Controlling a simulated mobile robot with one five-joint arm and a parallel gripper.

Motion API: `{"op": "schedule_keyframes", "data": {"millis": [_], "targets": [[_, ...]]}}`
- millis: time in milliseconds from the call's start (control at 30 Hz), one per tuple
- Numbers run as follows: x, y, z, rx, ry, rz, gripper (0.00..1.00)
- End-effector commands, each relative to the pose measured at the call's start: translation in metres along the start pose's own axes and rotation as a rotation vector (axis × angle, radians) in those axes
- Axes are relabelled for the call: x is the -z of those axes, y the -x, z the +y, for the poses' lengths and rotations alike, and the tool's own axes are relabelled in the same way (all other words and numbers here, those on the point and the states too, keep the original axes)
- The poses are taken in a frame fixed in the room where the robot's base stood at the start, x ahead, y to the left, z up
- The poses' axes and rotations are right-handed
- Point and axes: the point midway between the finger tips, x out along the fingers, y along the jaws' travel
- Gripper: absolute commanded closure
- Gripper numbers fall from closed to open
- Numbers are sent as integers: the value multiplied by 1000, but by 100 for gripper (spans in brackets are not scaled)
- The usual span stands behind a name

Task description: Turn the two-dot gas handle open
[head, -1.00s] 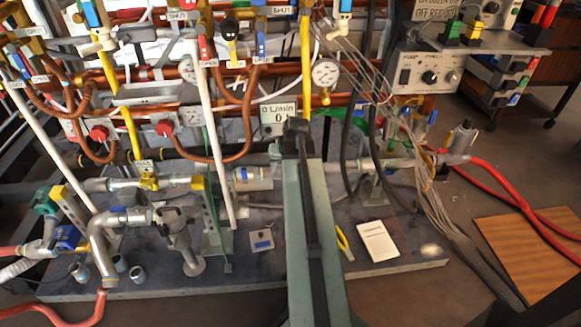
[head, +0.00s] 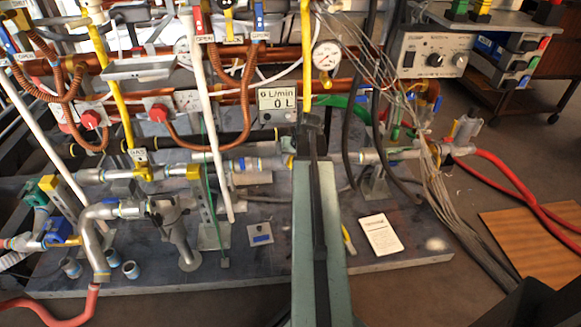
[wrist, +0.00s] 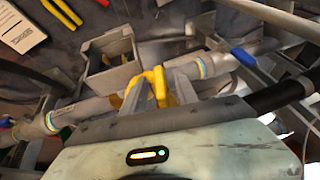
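In the wrist view a yellow handle (wrist: 158,86) stands on a metal pipe, between the two grey fingers of my gripper (wrist: 157,92). The fingers are close to its sides. I cannot make out whether they touch it, and no dots on it are legible. In the head view my arm covers the pipe at this place, so the handle and fingertips are hidden there. Two other yellow gas fittings (head: 144,173) and (head: 193,172) show on the lower pipe to the left.
A blue handle (wrist: 244,57) is on the same pipe at the right, and an open grey box (wrist: 112,60) stands beside it. Loose cables (head: 405,130) hang to the right of my arm. A white card (head: 380,236) lies on the board. A flow display (head: 277,103) is behind.

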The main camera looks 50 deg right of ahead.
Motion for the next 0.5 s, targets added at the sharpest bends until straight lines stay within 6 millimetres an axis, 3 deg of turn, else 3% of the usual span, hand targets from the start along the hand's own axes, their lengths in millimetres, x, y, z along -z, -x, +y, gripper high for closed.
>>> {"op": "schedule_keyframes", "data": {"millis": [167, 300, 500], "targets": [[0, 1, -1, 0, 0, 0, 65], [0, 1, -1, 0, 1, 0, 100], [1, 1, -1, 0, 1, 2, 100]]}}
